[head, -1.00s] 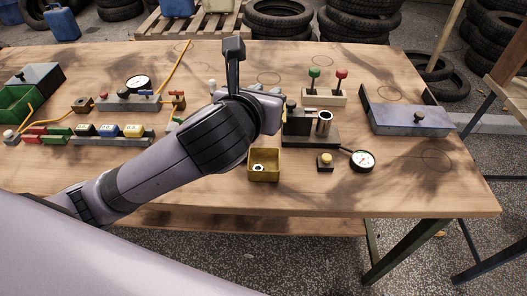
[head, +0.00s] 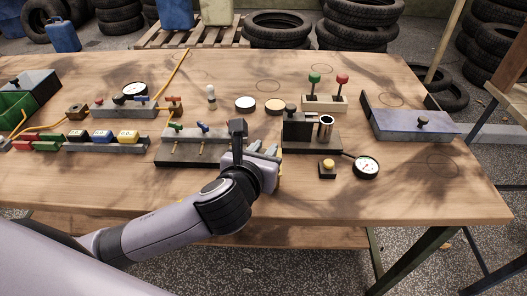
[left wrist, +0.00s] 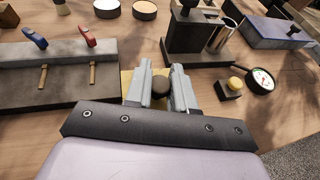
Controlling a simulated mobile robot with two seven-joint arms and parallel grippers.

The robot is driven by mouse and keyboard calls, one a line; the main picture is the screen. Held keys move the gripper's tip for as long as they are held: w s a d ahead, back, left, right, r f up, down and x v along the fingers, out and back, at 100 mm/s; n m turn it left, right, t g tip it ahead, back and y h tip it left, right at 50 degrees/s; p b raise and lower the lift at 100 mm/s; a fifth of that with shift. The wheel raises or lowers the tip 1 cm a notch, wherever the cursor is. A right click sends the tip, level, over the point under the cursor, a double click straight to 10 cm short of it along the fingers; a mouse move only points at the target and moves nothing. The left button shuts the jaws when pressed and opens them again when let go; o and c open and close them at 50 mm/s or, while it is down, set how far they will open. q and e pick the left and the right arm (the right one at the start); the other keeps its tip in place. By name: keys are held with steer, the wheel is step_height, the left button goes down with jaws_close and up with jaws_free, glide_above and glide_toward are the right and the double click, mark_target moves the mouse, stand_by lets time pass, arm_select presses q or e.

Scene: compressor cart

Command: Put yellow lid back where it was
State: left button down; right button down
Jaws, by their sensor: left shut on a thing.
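My left gripper (head: 263,151) is low over the front of the bench, where the open yellow box stood in the earlier head view. In the left wrist view its fingers (left wrist: 161,72) are shut on a dark round knob (left wrist: 160,92). A yellow surface (left wrist: 127,84) shows beside and between the fingers, under the knob; it fits the yellow lid. The gripper hides most of the lid and the box in the head view, so I cannot tell whether the lid is seated. My right gripper is not in view.
A dark block with a metal cylinder (head: 326,126) stands just behind and right of the gripper. A yellow push button (head: 327,168) and a gauge (head: 367,167) lie to the right. A valve rack (head: 190,147) is close on the left. The bench's front edge is near.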

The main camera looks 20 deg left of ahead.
arm_select(q)
steer(key=shift+f, duration=0.1)
steer(key=shift+f, duration=0.25)
steer(key=c, duration=1)
jaws_free()
steer(key=shift+f, duration=0.1)
steer(key=shift+o, duration=0.2)
steer(key=shift+s+r, duration=0.1)
steer(key=shift+r, duration=0.45)
steer(key=p+v, duration=0.1)
steer(key=v, duration=1.1)
steer(key=shift+p, duration=0.4)
